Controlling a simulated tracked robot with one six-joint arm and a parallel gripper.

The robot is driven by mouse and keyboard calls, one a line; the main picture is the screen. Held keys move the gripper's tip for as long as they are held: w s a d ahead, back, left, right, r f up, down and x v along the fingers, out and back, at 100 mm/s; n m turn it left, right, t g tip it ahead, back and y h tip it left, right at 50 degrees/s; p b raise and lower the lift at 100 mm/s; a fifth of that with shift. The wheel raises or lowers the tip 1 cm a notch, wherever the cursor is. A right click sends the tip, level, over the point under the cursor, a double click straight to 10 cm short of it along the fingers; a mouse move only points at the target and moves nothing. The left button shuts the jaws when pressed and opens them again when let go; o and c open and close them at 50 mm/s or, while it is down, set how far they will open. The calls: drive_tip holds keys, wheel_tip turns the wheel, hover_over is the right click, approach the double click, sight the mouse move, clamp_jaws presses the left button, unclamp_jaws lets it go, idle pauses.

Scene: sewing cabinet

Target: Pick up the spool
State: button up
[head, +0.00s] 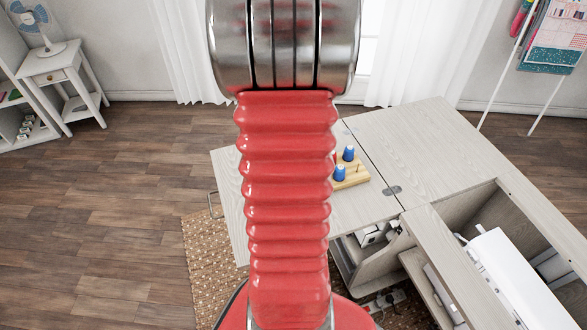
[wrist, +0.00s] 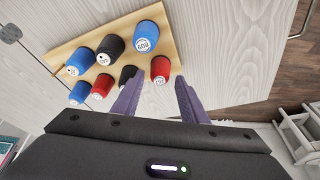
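Several spools stand on a wooden rack in the wrist view, in two rows. A far-row blue spool (wrist: 146,37), a black spool (wrist: 110,48) and another blue spool (wrist: 80,61) show. The near row has a red spool (wrist: 160,69), a black one (wrist: 127,74), a second red one (wrist: 103,86) and a blue one (wrist: 80,92). My gripper (wrist: 160,77) is open, its purple fingers apart and empty. The right-hand red spool shows between and just beyond the fingertips.
The wooden rack (head: 352,182) sits on the pale cabinet top (head: 372,210), near a hinge (head: 392,190). The cabinet's open compartment holds a white machine (head: 512,280) at the right. Bare top lies right of the rack in the wrist view. A white side table (head: 60,75) stands far off.

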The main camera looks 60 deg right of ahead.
drive_tip(key=shift+x, duration=2)
drive_tip(key=shift+c, duration=0.6)
drive_tip(key=c, duration=0.7)
drive_tip(key=shift+r, duration=0.1)
wheel_tip(320, 180, up, 10)
drive_tip(key=shift+f, duration=0.1)
